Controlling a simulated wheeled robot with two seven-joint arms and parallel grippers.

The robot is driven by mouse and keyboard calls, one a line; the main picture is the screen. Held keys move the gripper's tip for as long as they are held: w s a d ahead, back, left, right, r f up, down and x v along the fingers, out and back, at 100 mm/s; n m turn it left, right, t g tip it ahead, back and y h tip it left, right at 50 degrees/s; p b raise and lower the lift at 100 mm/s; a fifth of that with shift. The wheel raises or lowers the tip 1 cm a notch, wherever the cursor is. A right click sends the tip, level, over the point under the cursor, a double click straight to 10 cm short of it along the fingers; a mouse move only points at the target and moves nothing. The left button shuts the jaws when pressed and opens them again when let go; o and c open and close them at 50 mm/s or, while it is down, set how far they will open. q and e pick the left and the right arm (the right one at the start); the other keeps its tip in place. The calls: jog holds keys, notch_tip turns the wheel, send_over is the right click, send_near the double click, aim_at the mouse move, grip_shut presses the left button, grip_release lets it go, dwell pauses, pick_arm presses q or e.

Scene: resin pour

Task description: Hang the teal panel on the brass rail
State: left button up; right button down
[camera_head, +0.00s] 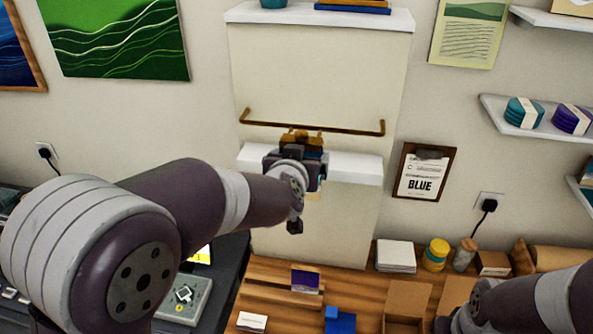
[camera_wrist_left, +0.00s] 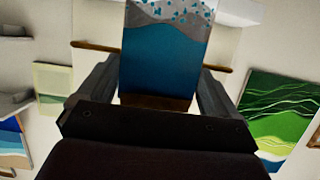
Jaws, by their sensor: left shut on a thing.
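My left gripper (camera_head: 298,158) is in front of the brass rail (camera_head: 315,128), at the middle of its length, and largely hides what it holds in the head view. In the left wrist view the teal panel (camera_wrist_left: 165,55) sits between my two fingers, with a grey and speckled white band and a brown wooden edge (camera_wrist_left: 155,102) near the palm. My left gripper is shut on it. The rail (camera_wrist_left: 95,46) shows on both sides of the panel, which hides its middle. I cannot tell whether panel and rail touch. My right gripper is out of frame.
A white ledge (camera_head: 350,166) juts out below the rail. A wooden bench (camera_head: 265,293) below holds a cardboard box (camera_head: 407,300), a blue block (camera_head: 340,321) and jars.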

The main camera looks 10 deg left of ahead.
pick_arm(q)
jog(key=w, duration=0.9)
jog(key=shift+a+f+p, duration=0.25)
jog(key=shift+p, duration=0.05)
jog(key=shift+f, duration=0.2)
jog(key=shift+f+b, duration=0.3)
jog(key=shift+f, duration=0.15)
dwell(0.4)
jog(key=shift+f+b, duration=0.35)
jog(key=shift+f, duration=0.3)
dwell(0.7)
jog(key=shift+f, duration=0.15)
dwell(0.5)
jog(key=o, duration=0.7)
jog(key=shift+s, duration=0.1)
